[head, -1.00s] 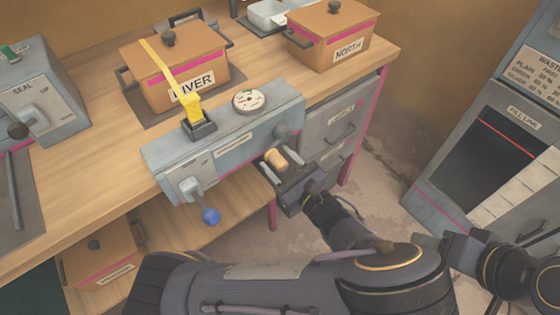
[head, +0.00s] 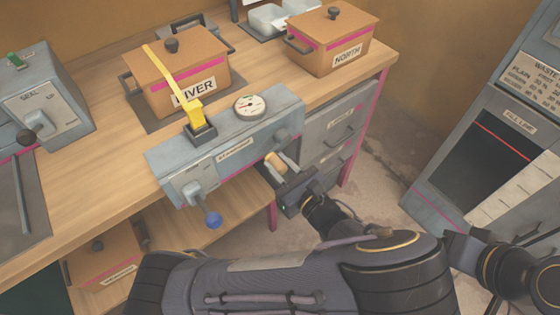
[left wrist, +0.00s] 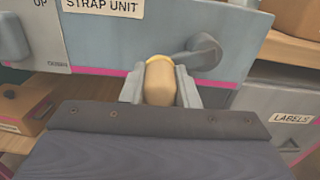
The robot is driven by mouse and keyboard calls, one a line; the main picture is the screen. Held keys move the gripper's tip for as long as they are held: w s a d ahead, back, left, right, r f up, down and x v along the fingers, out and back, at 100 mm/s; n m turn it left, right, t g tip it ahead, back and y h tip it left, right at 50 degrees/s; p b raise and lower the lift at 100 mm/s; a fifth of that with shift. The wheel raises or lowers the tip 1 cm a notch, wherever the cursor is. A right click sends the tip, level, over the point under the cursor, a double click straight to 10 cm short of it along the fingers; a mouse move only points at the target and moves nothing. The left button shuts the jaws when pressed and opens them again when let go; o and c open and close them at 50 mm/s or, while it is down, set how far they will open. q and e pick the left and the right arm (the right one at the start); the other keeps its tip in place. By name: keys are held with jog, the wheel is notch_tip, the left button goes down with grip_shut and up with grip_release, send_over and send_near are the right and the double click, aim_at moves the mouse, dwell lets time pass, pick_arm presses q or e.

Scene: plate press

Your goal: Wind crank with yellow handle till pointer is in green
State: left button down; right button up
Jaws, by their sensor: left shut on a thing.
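The crank's handle (head: 273,161) is a tan knob with a yellow collar at its base, seen clearly in the left wrist view (left wrist: 160,82). Its grey crank arm (left wrist: 190,54) runs right to a hub on the front of the grey strap unit (head: 222,139). My left gripper (left wrist: 161,88) is shut on the handle, one finger on each side; it also shows in the head view (head: 277,168). The round white dial (head: 249,106) is on top of the unit; its pointer and green zone are too small to read. My right gripper is not in view.
A blue-knobbed lever (head: 211,219) hangs at the unit's left front. A yellow strap piece (head: 194,108) rises from its top. Boxes marked NORTH (head: 334,42) and IVER (head: 170,84) stand behind. A drawer cabinet (head: 328,132) is to the right.

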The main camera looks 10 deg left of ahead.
aim_at(282, 163)
pick_arm(q)
notch_tip(282, 163, up, 3)
jog(key=m+p, duration=0.3)
jog(key=p, duration=0.1)
jog(key=m+p, duration=0.3)
jog(key=p, duration=0.1)
jog(key=shift+s+r, duration=0.1)
jog(key=shift+r, duration=0.1)
jog(key=shift+r+m+p, duration=0.4)
jog(key=shift+m+p, duration=0.6)
jog(key=shift+m, duration=0.2)
jog(key=shift+w+d+r+m+p, duration=0.1)
jog(key=shift+w+r+m+p, duration=0.05)
jog(key=shift+m+p, duration=0.3)
jog(key=shift+w+d+r+m+p, duration=0.15)
jog(key=shift+m+p, duration=0.15)
jog(key=shift+m, duration=0.25)
jog(key=c, duration=1.1)
grip_release()
jog(key=b+v, duration=0.1)
jog(key=v, duration=0.6)
jog(key=shift+s+d, duration=0.25)
jog(key=shift+d, duration=0.1)
